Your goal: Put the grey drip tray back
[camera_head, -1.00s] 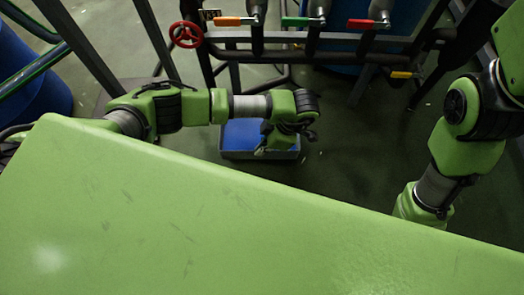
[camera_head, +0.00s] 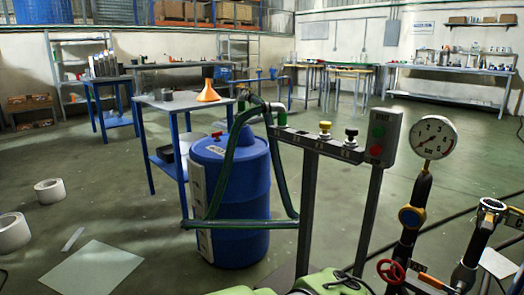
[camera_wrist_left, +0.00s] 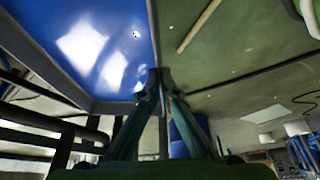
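The grey drip tray (camera_wrist_left: 156,40) fills the upper left of the left wrist view, with a glossy blue inside and grey walls. The two fingers of my left gripper (camera_wrist_left: 162,84) come up from the bottom of that view and meet at the tray's rim near a corner. They look closed on the grey wall, one on each side. The tray's far end is cut off by the frame edge. Neither the tray nor either gripper shows in the head view now. My right gripper is out of sight.
The head view shows a blue drum (camera_head: 232,200), a button box (camera_head: 381,138) on a post, a pressure gauge (camera_head: 433,137) and a red handwheel (camera_head: 390,271). A side table (camera_head: 185,105) carries an orange funnel (camera_head: 208,91). White rolls (camera_head: 50,191) lie left on open floor.

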